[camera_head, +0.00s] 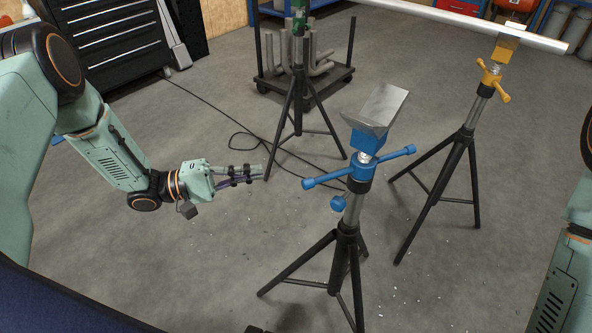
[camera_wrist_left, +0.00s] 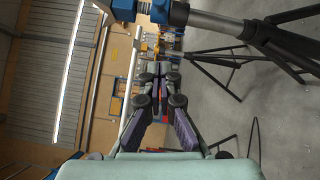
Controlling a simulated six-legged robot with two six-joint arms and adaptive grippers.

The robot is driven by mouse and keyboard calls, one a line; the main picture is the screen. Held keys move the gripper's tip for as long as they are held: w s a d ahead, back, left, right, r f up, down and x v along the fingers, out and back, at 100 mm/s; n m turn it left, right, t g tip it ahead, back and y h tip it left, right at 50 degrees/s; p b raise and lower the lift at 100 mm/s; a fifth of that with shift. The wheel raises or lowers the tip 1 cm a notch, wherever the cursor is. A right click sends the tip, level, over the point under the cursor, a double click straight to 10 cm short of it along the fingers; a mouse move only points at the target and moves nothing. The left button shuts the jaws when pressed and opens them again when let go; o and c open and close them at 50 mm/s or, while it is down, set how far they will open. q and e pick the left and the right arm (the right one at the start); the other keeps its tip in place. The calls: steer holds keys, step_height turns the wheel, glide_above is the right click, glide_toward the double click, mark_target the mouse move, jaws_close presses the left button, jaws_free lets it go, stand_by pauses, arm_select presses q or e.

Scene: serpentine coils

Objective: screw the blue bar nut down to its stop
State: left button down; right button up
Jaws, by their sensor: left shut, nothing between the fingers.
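The blue bar nut (camera_head: 362,170) sits near the top of a black tripod stand, its two bar arms sticking out left and right. A short bright length of screw (camera_head: 365,157) shows between it and the blue block under the grey V-shaped head (camera_head: 378,108). The nut also shows at the top edge of the left wrist view (camera_wrist_left: 160,11), partly cut off. My left gripper (camera_head: 264,172) is shut and empty, left of the nut's left bar end and apart from it. Its closed fingers also show in the left wrist view (camera_wrist_left: 160,72). My right gripper is out of view.
A blue knob (camera_head: 339,203) sticks out below the nut. The tripod's legs (camera_head: 302,262) spread on the floor. A yellow stand (camera_head: 488,78) on the right and a green one (camera_head: 299,22) stand behind. A pipe cart (camera_head: 305,75) is at the back.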

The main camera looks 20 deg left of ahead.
arm_select(q)
steer(key=w+d+r+b, duration=0.1)
steer(key=d+b, duration=0.1)
steer(key=d, duration=0.9)
steer(key=shift+w+d+b, duration=0.25)
steer(key=shift+w+b, duration=0.05)
steer(key=shift+b, duration=0.1)
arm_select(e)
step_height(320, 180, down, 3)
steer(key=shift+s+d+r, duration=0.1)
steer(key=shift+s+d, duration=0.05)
arm_select(q)
steer(key=shift+r, duration=0.1)
steer(key=shift+a, duration=0.1)
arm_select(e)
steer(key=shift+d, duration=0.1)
